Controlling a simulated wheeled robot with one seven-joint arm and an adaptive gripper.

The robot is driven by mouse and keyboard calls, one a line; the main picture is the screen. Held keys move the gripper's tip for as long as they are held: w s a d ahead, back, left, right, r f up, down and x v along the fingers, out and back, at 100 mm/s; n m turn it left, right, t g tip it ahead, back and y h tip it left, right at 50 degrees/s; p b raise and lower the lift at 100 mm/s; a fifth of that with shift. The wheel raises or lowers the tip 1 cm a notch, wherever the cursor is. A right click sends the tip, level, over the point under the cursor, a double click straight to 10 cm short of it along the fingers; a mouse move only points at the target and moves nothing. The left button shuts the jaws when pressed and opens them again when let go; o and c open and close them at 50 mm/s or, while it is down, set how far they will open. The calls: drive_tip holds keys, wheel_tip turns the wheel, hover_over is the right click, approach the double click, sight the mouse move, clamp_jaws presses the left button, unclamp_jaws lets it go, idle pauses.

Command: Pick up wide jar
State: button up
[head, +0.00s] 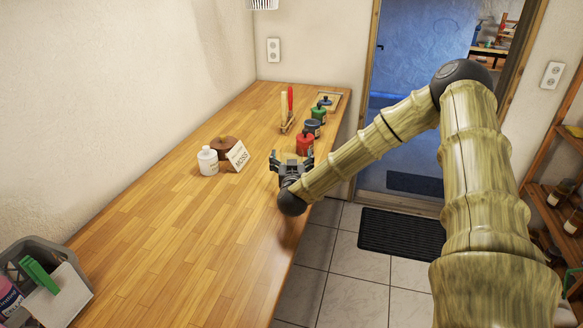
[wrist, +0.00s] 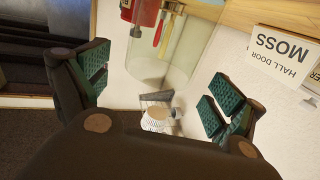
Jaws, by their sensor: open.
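A clear, wide glass jar (wrist: 183,62) shows upside down in the wrist view, ahead of my gripper and between the lines of its two fingers. The wall and the tool sticks show through or behind its glass. In the head view I cannot make the jar out; my gripper probably hides it. My gripper (head: 291,162) is low over the right edge of the wooden worktop. Its fingers with teal pads are spread apart, also in the wrist view (wrist: 155,95), with nothing between the pads. I cannot tell the exact gap to the jar.
A red jar (head: 305,144), a dark blue jar (head: 313,127) and a green jar (head: 318,113) stand beyond my gripper. A grey bin (head: 35,250) stands front left. The near worktop is clear.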

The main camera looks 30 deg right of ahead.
sight(291, 151)
drive_tip(key=x, duration=0.2)
drive_tip(key=shift+w+d+f, duration=0.15)
drive_tip(key=shift+w+d, duration=0.05)
drive_tip(key=shift+w, duration=0.05)
drive_tip(key=shift+w+d+b, duration=0.3)
drive_tip(key=shift+w, duration=0.15)
drive_tip(key=shift+c, duration=0.2)
clamp_jaws()
